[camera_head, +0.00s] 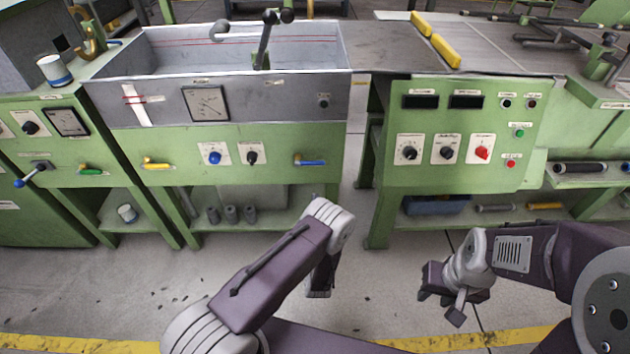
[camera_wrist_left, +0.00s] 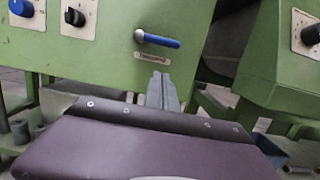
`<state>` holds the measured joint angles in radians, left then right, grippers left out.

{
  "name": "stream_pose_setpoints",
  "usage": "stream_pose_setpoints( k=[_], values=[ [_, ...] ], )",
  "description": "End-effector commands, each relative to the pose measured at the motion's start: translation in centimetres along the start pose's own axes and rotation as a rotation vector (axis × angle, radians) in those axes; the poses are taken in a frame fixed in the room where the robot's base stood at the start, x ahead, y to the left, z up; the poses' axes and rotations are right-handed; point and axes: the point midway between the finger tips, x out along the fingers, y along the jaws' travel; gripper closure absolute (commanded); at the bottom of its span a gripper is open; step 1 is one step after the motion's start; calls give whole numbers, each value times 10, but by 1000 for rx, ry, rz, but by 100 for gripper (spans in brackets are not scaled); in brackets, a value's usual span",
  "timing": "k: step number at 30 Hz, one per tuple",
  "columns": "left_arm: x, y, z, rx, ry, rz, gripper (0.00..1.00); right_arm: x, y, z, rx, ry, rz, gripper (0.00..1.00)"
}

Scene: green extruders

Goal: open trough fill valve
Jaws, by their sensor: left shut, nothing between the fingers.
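The grey trough (camera_head: 121,92) sits on top of the green machine at the left centre. On the green panel below it, a blue lever handle (camera_head: 310,162) lies horizontal at the right and a yellow lever handle (camera_head: 157,166) at the left. I cannot read their small labels. The blue lever also shows in the left wrist view (camera_wrist_left: 160,40), with a label under it. My left gripper (camera_wrist_left: 163,92) is shut and empty, below the blue lever and apart from it. In the head view the left arm largely hides its fingers. My right gripper (camera_head: 440,296) hangs empty over the floor at the right.
A blue knob (camera_head: 214,157) and black knob (camera_head: 252,157) sit between the levers. A control panel (camera_head: 462,134) with knobs stands to the right across a gap. Grey cylinders (camera_head: 231,213) stand on the lower shelf. The floor in front is clear.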

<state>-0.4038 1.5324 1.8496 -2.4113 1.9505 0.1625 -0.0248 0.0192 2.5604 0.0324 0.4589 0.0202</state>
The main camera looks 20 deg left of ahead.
Motion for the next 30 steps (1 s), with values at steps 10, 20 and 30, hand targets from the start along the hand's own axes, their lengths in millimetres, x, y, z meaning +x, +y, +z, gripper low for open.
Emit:
stream_pose_setpoints(
  k=[10,20,30],
  values=[
    [65,0,15,-1,-4,1,100,16,0,1,0,1,0,64],
    [79,0,29,1,0,-1,100,18,0,2,0,1,0,64],
    [78,-4,30,-9,0,1,100,18,0,2,0,1,0,64]
  ],
)
